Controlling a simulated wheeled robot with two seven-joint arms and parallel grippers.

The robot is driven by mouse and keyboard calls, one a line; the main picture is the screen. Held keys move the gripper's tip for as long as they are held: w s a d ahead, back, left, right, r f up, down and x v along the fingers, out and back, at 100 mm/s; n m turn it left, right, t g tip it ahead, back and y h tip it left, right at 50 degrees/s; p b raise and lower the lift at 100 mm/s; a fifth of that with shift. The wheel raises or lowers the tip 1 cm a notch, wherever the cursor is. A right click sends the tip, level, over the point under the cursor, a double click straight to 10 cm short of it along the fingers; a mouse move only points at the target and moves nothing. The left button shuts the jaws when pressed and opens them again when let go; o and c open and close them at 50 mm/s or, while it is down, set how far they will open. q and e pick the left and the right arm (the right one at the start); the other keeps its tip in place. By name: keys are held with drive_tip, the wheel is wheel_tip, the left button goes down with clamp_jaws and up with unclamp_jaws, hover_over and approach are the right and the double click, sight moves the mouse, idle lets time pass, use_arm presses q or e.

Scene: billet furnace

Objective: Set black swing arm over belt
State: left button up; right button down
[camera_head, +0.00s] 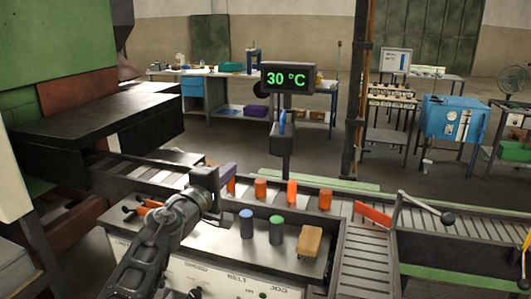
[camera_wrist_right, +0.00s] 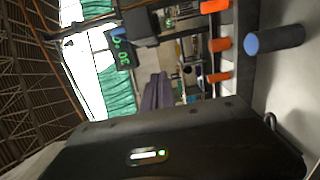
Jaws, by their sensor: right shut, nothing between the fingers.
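A swing lever (camera_head: 425,206) with a black ball knob stands at the right of the head view, beside the roller belt (camera_head: 365,262). A red-orange bar (camera_head: 373,215) lies across the belt just left of the lever's post. My right gripper (camera_head: 230,171) is shut and empty, above the left part of the conveyor and well left of the lever. Its purple-grey fingers also show together in the right wrist view (camera_wrist_right: 157,92). The lever does not show in the wrist view. My left gripper is not in view.
Several orange cylinders (camera_head: 292,191) stand along the conveyor near my right gripper. A blue-topped cylinder (camera_head: 246,224), a green-topped cylinder (camera_head: 276,230) and a tan block (camera_head: 309,244) are on the control panel top. A 30 °C display (camera_head: 288,78) stands behind the conveyor.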

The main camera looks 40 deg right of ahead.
use_arm(q)
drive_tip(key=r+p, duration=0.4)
drive_tip(key=p, duration=0.1)
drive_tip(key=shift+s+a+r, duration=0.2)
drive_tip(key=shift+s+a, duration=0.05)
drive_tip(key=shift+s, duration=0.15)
use_arm(e)
drive_tip(key=w+d, duration=0.2)
drive_tip(key=d, duration=0.9)
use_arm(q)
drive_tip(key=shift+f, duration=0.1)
use_arm(e)
drive_tip(key=shift+d, duration=0.1)
